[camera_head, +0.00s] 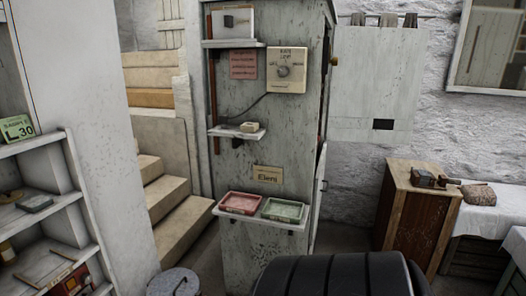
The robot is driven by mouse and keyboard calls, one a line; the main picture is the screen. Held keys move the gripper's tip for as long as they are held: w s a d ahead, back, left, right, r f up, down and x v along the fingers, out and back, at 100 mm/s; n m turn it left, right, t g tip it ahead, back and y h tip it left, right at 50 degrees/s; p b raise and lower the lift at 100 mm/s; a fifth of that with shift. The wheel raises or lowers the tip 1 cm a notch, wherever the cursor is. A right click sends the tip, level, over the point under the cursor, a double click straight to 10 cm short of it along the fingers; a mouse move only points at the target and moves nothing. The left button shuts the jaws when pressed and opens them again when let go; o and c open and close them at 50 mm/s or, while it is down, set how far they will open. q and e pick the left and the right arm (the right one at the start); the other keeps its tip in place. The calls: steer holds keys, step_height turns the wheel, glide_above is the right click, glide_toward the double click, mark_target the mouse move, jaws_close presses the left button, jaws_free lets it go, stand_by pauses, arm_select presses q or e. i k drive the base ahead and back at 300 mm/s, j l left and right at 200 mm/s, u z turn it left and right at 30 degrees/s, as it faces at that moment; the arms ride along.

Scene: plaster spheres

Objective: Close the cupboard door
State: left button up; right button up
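The cupboard (236,180) is a tall, worn grey-green cabinet in the middle of the head view, with its side towards me. Its front faces right and is seen almost edge-on. A narrow lower door (319,185) with a small handle shows at its right edge and seems to stand out a little from the body. A dark gap shows above it. A round knob (334,61) sits near the upper right edge. I cannot tell exactly how far the door is open. Neither gripper is in view.
Small shelves with red and green trays (262,208) jut from the cupboard's side. A wooden cabinet (415,215) with tools on top stands right. White shelving (50,215) and steps (175,205) are left, a lidded bin (173,283) below.

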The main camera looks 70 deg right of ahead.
mark_target(376, 83)
steer(key=k+l+z, duration=0.1)
steer(key=l+z, duration=0.25)
steer(key=k+l+z, duration=0.1)
steer(key=z, duration=0.3)
steer(key=l+z, duration=0.35)
steer(key=k+l, duration=0.05)
steer(key=l, duration=0.05)
